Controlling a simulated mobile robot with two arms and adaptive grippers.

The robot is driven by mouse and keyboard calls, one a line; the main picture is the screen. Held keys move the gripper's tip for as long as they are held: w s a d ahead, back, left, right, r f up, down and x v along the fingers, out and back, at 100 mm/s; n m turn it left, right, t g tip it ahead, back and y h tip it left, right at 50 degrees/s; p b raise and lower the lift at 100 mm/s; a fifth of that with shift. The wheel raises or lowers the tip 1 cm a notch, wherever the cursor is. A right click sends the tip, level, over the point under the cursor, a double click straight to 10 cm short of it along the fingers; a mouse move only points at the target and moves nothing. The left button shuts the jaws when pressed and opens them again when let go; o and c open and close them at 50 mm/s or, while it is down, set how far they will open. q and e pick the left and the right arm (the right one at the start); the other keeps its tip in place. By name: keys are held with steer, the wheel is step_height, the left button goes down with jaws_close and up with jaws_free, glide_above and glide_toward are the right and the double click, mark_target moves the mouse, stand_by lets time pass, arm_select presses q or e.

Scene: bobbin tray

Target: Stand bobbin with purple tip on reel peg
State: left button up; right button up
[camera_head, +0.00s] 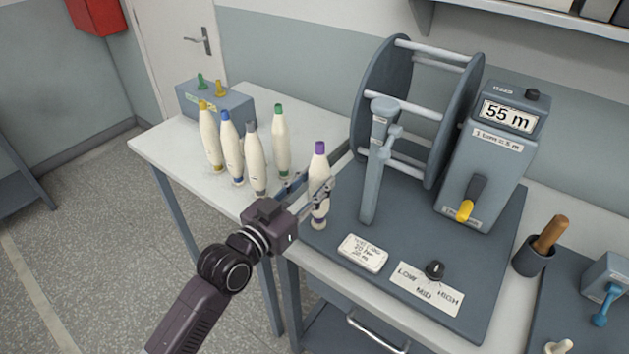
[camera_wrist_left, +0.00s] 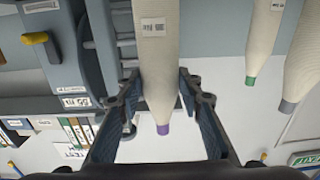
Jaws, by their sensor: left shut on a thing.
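The bobbin with the purple tip (camera_head: 319,165) is cream-coloured and upright at the left edge of the dark reel board (camera_head: 480,290). My left gripper (camera_head: 318,190) is shut on its middle. In the left wrist view the bobbin (camera_wrist_left: 156,60) lies between the two fingers (camera_wrist_left: 160,95), its purple tip toward the camera. The bobbin's lower end is near the board's left edge; I cannot tell whether it touches. No bare reel peg is clearly visible; one under the bobbin would be hidden. My right gripper is not in view.
Several bobbins with yellow, blue, grey and green (camera_head: 280,140) tips stand on the white table (camera_head: 165,150) to the left. The reel (camera_head: 385,80), a post with a guide (camera_head: 375,165) and a meter box (camera_head: 490,150) stand on the board to the right.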

arm_select(q)
steer(key=shift+f, duration=0.45)
steer(key=o, duration=1.3)
steer(key=shift+r, duration=0.1)
steer(key=v, duration=1.2)
